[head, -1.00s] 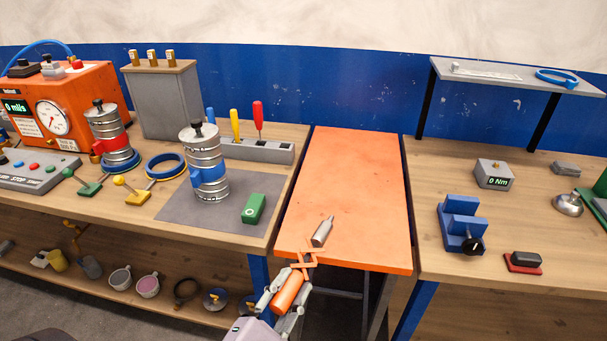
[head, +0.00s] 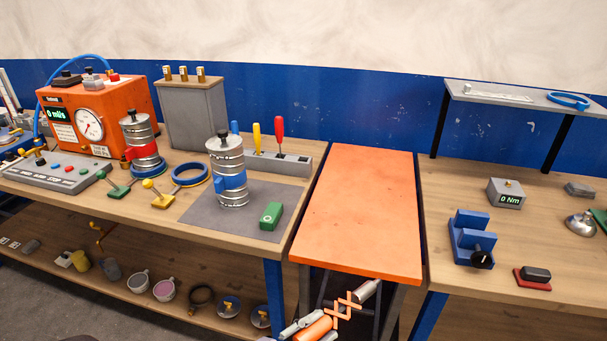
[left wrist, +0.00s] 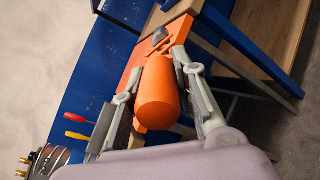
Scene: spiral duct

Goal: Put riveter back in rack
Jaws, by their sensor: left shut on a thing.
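The riveter (head: 313,329) has an orange handle, an orange folding lattice and a grey nose. My left gripper (head: 308,326) is shut on its handle, at the bottom of the head view, in front of the orange table's front edge. In the left wrist view the orange handle (left wrist: 158,95) lies between the two fingers of the gripper (left wrist: 157,82), with the nose pointing away. The rack (head: 283,163) is a grey block at the back of the left bench, holding tools with blue, yellow and red handles. Dark openings show at its right part. My right gripper is not in view.
The orange table (head: 358,215) is bare, between the left bench and the right bench (head: 445,285). A ribbed metal duct (head: 228,190) with a blue band and a green box (head: 271,215) stand on a grey mat (head: 262,195) in front of the rack.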

